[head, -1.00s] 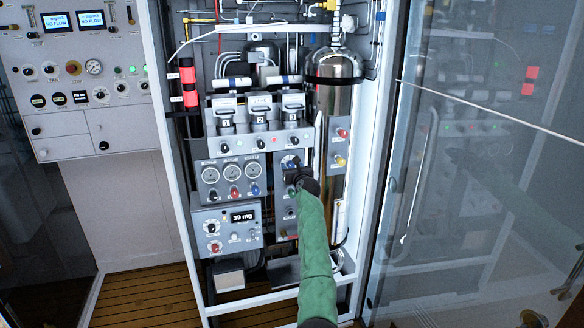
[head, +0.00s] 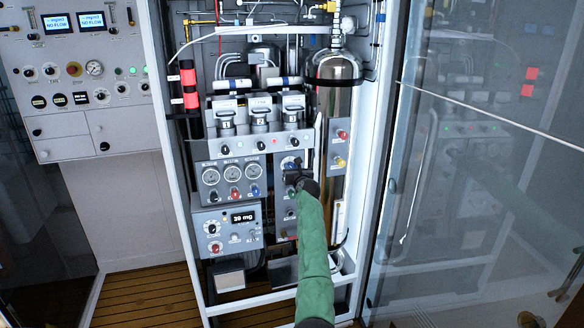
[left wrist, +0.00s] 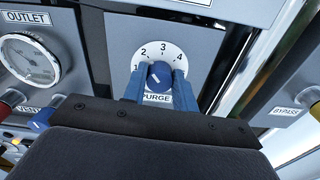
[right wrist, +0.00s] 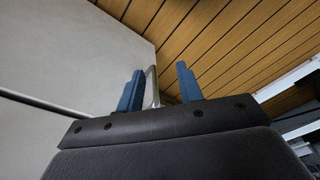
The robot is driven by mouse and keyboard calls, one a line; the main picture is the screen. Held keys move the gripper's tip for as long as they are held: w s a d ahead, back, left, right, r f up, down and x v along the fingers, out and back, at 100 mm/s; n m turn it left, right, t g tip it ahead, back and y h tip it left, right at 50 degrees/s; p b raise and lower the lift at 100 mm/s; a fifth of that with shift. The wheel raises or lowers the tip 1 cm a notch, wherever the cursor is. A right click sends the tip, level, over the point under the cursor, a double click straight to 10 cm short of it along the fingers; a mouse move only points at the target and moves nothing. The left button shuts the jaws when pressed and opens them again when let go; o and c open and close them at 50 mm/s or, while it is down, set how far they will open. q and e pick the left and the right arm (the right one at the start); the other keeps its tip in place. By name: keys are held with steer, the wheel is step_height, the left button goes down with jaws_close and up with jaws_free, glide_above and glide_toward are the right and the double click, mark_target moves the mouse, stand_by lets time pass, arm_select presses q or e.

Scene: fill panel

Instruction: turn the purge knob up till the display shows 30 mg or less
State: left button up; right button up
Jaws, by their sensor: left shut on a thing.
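The display (head: 243,217) is small and seems to read 39 mg. My right gripper (right wrist: 158,85) is open, with nothing between its fingers.
Three gauges (head: 233,173) and other knobs are left of my left gripper. A steel cylinder (head: 336,110) and a glass door (head: 470,190) are on the right.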

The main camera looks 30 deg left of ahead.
arm_select(q)
steer(key=m+p, duration=0.1)
steer(key=p, duration=0.1)
steer(key=m+p, duration=0.2)
steer(key=shift+r+m, duration=0.2)
steer(key=shift+m, duration=0.1)
steer(key=m+p, duration=0.3)
steer(key=p, duration=0.1)
steer(key=shift+w+d+f, duration=0.1)
steer(key=shift+f, duration=0.05)
steer(key=shift+f+m+p, duration=0.1)
steer(key=shift+m+p, duration=0.25)
steer(key=shift+m, duration=0.35)
arm_select(e)
steer(key=s+d+f, duration=0.3)
steer(key=s+f, duration=0.1)
steer(key=f, duration=0.5)
steer(key=s+d+f, duration=0.3)
steer(key=s+f, duration=0.2)
steer(key=f, duration=0.5)
steer(key=shift+d+t+h, duration=0.15)
steer(key=shift+t+h, duration=0.15)
steer(key=shift+t, duration=0.1)
arm_select(q)
steer(key=o, duration=1)
arm_select(e)
steer(key=shift+d, duration=0.1)
